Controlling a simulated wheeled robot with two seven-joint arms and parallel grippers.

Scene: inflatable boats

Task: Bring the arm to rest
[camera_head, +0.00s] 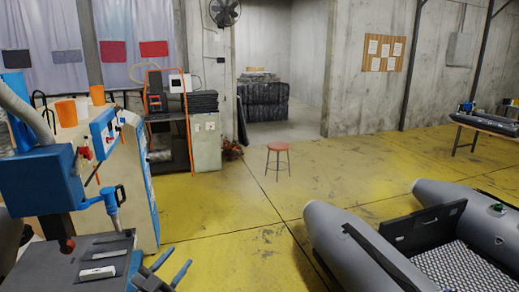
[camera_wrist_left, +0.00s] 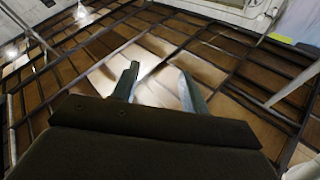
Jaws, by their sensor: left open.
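My left gripper (camera_head: 168,266) shows at the bottom of the head view, left of the middle. Its two bluish-grey fingers are apart, with nothing seen between them. In the left wrist view the same gripper (camera_wrist_left: 158,72) has its fingers spread and empty. Behind them is only the ceiling with dark beams and bright lamps, so the wrist camera looks upward. Most of the left arm is out of view. My right gripper is in neither view.
A cream and blue machine (camera_head: 137,190) with orange cups on top stands at the left, close to the left gripper. A grey inflatable boat (camera_head: 345,245) lies at the lower right. A red stool (camera_head: 278,147) stands on the open yellow floor (camera_head: 225,205) between them.

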